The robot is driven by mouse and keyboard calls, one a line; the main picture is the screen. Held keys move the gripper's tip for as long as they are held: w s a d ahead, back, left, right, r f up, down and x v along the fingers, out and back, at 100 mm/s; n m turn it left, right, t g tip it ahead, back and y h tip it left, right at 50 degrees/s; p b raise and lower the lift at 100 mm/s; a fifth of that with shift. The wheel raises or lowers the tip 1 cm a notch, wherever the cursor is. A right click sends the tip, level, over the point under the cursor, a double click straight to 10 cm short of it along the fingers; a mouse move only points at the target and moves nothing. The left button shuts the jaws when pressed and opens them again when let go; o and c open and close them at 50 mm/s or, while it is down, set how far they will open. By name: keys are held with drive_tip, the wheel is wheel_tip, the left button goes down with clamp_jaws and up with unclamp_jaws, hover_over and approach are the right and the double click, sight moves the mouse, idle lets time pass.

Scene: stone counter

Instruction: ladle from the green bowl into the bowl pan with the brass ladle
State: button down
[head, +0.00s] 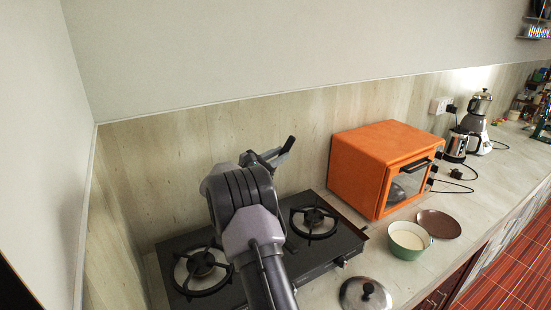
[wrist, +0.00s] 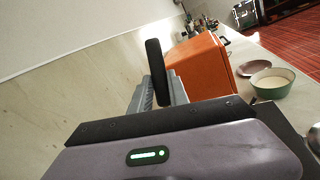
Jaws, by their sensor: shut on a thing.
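The green bowl (head: 407,246) stands on the counter in front of the orange oven, with pale contents in it. It also shows at the right of the wrist view (wrist: 272,88). My gripper (head: 268,158) is raised above the stove, well left of the bowl. In the wrist view my gripper (wrist: 160,92) is shut on a black handle (wrist: 155,62), which I take to be the brass ladle's; no brass part shows. The ladle's scoop is hidden or out of view. I cannot make out the bowl pan in either view.
The dark two-burner stove (head: 330,252) lies under my arm. The orange oven (head: 385,165) stands right of it. A brown plate (head: 439,224) lies beside the bowl. A metal lid (head: 352,293) with a black knob lies near the front. A blender (head: 477,125) stands farther right.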

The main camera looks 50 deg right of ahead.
drive_tip(key=s+f+m+b, duration=0.5)
drive_tip(key=f+m+b, duration=0.3)
drive_tip(key=b, duration=0.5)
drive_tip(key=s+f+m+b, duration=0.5)
drive_tip(key=f+m+b, duration=0.3)
drive_tip(key=b, duration=0.5)
drive_tip(key=shift+s+m+y, duration=0.25)
drive_tip(key=shift+m+y, duration=0.05)
drive_tip(key=shift+m, duration=0.1)
idle(1.8)
drive_tip(key=shift+a, duration=0.1)
idle(2.3)
drive_tip(key=shift+r+p, duration=0.9)
drive_tip(key=shift+r, duration=1.55)
